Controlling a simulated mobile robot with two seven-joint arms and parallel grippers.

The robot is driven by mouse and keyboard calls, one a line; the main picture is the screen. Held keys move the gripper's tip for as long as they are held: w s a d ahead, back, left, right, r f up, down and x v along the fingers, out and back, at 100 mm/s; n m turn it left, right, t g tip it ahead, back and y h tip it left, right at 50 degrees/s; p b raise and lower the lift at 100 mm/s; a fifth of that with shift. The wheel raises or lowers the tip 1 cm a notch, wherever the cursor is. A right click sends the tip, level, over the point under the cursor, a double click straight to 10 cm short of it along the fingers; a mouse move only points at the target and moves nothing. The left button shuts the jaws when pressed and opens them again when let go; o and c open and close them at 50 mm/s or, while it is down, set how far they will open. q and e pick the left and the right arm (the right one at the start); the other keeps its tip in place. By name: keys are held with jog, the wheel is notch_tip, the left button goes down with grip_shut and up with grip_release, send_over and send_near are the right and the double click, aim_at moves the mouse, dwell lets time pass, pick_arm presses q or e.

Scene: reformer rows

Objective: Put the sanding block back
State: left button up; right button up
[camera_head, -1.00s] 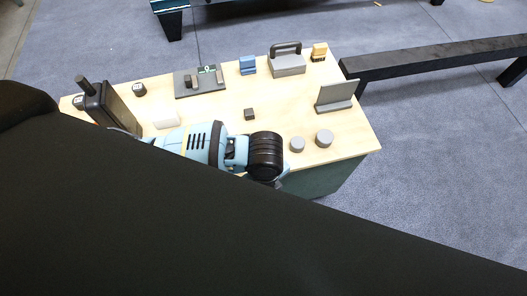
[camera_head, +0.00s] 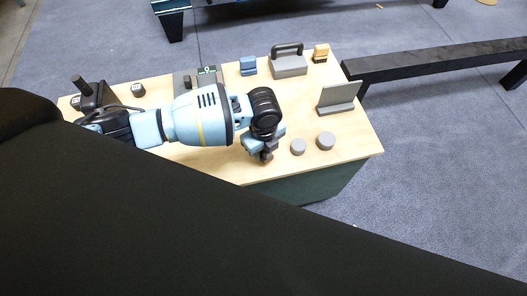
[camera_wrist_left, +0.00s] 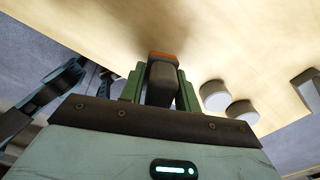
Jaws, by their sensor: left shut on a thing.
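My left gripper (camera_head: 265,152) is above the front part of the wooden tabletop, left of two grey round pieces. In the left wrist view my left gripper (camera_wrist_left: 160,88) is shut on a dark block with an orange-brown face at its far end, which I take to be the sanding block (camera_wrist_left: 161,82). The block (camera_head: 267,156) shows only as a small dark piece below the fingers in the head view. It appears to be held clear of the wood. My right gripper is not recognisable in either view.
Two grey cylinders (camera_head: 298,147) (camera_head: 326,140) stand close right of the gripper. A grey board (camera_head: 182,82) is partly hidden by my arm.

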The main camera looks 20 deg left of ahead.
pick_arm(q)
jog(key=shift+f, duration=1.05)
jog(key=shift+f, duration=0.2)
jog(key=o, duration=0.9)
jog(key=shift+o, duration=0.2)
notch_tip(320, 180, up, 11)
jog(key=shift+f+p, duration=0.1)
jog(key=shift+p, duration=0.7)
jog(key=shift+r, duration=0.8)
